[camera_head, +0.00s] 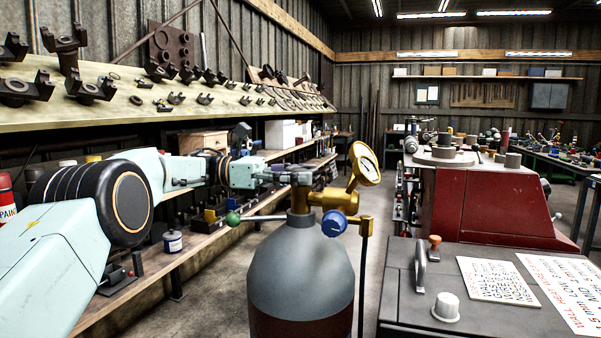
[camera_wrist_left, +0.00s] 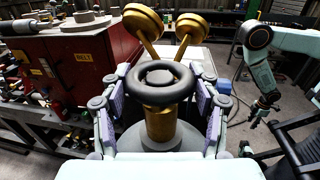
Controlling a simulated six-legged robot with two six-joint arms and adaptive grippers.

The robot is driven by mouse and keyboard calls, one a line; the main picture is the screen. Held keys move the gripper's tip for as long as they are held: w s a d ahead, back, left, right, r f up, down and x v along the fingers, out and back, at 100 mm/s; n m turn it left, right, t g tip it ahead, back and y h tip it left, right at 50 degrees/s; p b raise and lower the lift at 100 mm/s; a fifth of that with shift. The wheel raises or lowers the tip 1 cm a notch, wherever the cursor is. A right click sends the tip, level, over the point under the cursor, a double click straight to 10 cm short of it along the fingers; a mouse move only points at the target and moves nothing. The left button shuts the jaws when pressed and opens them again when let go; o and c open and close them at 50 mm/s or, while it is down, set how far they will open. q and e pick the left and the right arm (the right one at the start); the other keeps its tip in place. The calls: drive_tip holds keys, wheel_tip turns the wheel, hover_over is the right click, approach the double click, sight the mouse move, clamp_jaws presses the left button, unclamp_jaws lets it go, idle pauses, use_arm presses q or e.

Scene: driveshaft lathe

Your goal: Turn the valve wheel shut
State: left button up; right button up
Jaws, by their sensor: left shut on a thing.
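The valve wheel (camera_wrist_left: 160,82) is a dark, thick ring on top of a brass valve body (camera_wrist_left: 160,124). My left gripper (camera_wrist_left: 160,100) is shut on the wheel, with a finger on each side of it. In the head view my left gripper (camera_head: 287,177) reaches in from the left at the top of a grey gas cylinder (camera_head: 300,265). There the wheel is small and partly hidden by the fingers. A brass gauge (camera_head: 364,164) and a blue knob (camera_head: 334,223) sit right of the valve. My right gripper (camera_wrist_left: 264,106) shows small and dark in the wrist view, away from the wheel.
A green-tipped handle (camera_head: 234,218) sticks out left of the cylinder neck. A grey cabinet with paper sheets (camera_head: 497,280) and a red machine (camera_head: 480,205) stand to the right. A long workbench (camera_head: 205,240) runs along the left. Open floor (camera_head: 225,280) lies between bench and cylinder.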

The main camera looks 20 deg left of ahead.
use_arm(q)
drive_tip(key=shift+d+f, duration=0.1)
drive_tip(key=shift+f, duration=0.05)
drive_tip(key=o, duration=1.1)
drive_tip(key=shift+d, duration=0.1)
drive_tip(key=shift+o, duration=0.3)
drive_tip(key=shift+a, duration=0.2)
drive_tip(key=shift+d, duration=0.1)
